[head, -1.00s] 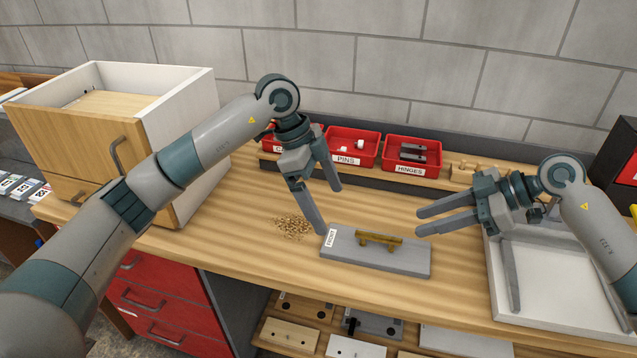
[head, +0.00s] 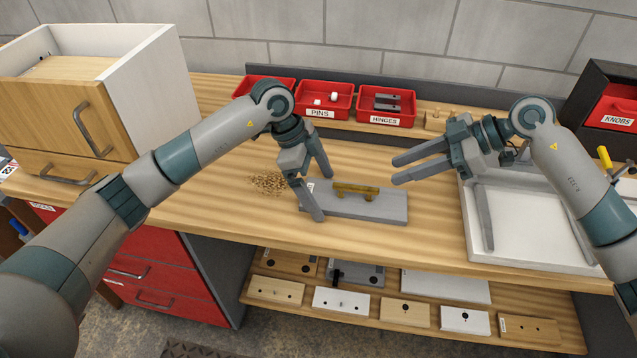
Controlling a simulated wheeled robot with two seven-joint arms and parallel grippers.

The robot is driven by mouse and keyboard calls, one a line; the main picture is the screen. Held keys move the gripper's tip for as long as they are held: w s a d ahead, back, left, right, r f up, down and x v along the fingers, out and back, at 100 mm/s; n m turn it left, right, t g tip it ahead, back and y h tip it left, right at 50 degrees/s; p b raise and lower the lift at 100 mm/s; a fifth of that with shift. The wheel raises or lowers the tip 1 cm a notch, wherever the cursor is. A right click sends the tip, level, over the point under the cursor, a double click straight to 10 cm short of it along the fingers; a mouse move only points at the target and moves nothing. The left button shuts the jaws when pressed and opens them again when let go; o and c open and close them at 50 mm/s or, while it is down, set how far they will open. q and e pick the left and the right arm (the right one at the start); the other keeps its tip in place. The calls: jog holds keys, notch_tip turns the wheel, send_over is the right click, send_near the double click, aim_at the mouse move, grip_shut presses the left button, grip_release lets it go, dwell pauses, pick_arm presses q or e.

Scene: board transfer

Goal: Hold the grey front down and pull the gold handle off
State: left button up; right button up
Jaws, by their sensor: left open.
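The grey front (head: 372,208) lies flat on the wooden bench, with a white label at its left end. The gold handle (head: 356,191) stands on top of it, around the middle of its length. My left gripper (head: 323,194) is open over the left end of the front. One finger is on the near side and the other toward the far side, partly covering the label; I cannot tell whether they touch it. My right gripper (head: 395,170) is open and empty, to the right of the handle and above the front's right end, fingers pointing left.
A pile of small gold bits (head: 268,184) lies left of the front. Red bins, including pins (head: 322,113) and hinges (head: 385,120), stand behind. A white tray (head: 515,235) is at right. A wooden drawer unit (head: 75,120) stands at left.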

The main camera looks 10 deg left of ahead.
aim_at(359, 187)
pick_arm(q)
jog(key=c, duration=1.3)
jog(key=shift+c, duration=0.2)
pick_arm(e)
jog(key=shift+c, duration=0.5)
jog(key=shift+a+f, duration=0.3)
jog(key=shift+f, duration=0.15)
jog(key=shift+a+f, duration=0.1)
jog(key=shift+f, duration=0.05)
jog(key=shift+x, duration=4.3)
